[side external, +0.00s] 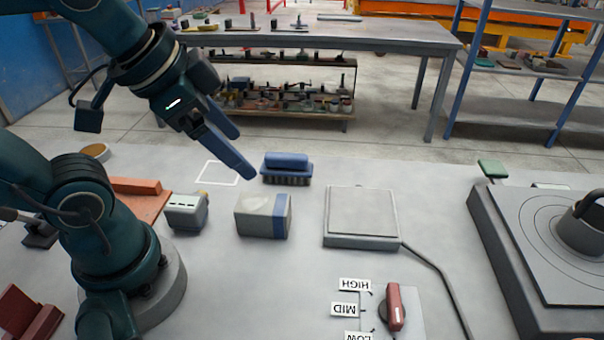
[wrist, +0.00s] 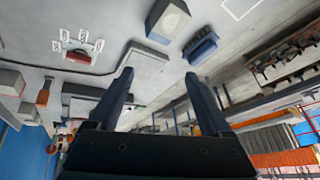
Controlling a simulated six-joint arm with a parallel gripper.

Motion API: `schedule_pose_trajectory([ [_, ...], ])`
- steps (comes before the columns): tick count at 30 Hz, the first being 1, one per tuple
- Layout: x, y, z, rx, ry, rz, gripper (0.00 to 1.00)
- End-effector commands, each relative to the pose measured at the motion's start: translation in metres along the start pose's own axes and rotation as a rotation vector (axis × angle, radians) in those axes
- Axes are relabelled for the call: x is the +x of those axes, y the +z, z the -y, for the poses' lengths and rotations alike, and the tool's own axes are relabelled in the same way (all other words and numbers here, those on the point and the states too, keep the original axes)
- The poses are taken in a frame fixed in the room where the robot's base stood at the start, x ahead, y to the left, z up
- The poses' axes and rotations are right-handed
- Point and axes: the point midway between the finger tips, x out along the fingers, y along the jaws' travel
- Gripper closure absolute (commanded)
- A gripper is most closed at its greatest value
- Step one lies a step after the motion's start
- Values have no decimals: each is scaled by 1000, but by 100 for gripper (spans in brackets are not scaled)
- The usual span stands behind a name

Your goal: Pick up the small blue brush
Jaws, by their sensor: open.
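The small blue brush (side external: 287,167) lies on the grey table in the side view, blue back and handle up, dark bristles down. It also shows in the wrist view (wrist: 202,47), above the right fingertip in the picture. My gripper (side external: 243,153) is open, its two blue fingers apart and empty. In the side view it hangs above the table, tilted, left of the brush in the picture. In the wrist view my gripper (wrist: 160,75) has nothing between its fingers. Nothing hides the brush in the side view.
A grey box with a blue band (side external: 262,215) stands in front of the brush. A flat square plate with a cable (side external: 361,218) lies to the right. A small grey device (side external: 187,211) and a white outlined square (side external: 217,173) are left. A red-knob panel (side external: 395,307) is nearer.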

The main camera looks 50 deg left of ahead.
Motion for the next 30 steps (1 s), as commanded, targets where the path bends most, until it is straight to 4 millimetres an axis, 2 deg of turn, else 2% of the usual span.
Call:
schedule_pose_trajectory([
  [8, 13, -47, 32, 261, 13, 88, 18],
  [12, 35, -68, 53, 377, 41, 153, 18],
  [16, 63, -79, 74, 462, 79, 214, 18],
  [22, 118, -79, 104, 532, 158, 307, 18],
  [27, 160, -64, 120, 511, 220, 377, 18],
  [30, 176, -52, 123, 486, 248, 410, 18],
])
